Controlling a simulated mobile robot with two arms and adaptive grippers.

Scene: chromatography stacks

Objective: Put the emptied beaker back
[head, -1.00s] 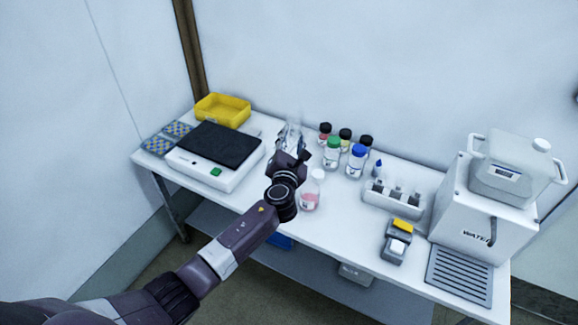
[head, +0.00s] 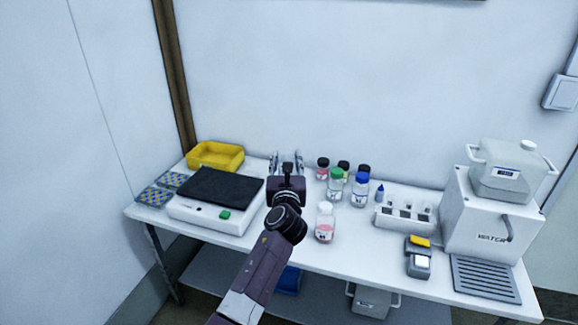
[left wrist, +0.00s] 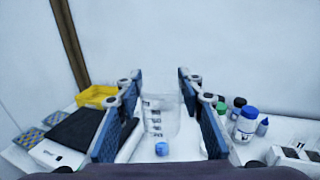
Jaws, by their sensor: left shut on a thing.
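My left gripper (head: 287,163) is over the table, to the right of the black-topped white device, with its fingers pointing toward the back wall. In the left wrist view its two blue-padded fingers (left wrist: 158,95) are shut on a clear glass beaker (left wrist: 160,112) with dark marks on its side. The beaker looks empty. In the head view the gripper and wrist mostly hide it, and I cannot tell whether its base touches the table. A small blue thing (left wrist: 161,148) shows low between the fingers. My right gripper is not in view.
The white device (head: 210,212) stands left, a yellow tray (head: 215,156) behind it. A white-capped bottle with pink liquid (head: 325,224) stands close right of my wrist. Several capped bottles (head: 359,190) stand behind it. A grey-white rack (head: 404,217) and a water dispenser (head: 490,220) are farther right.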

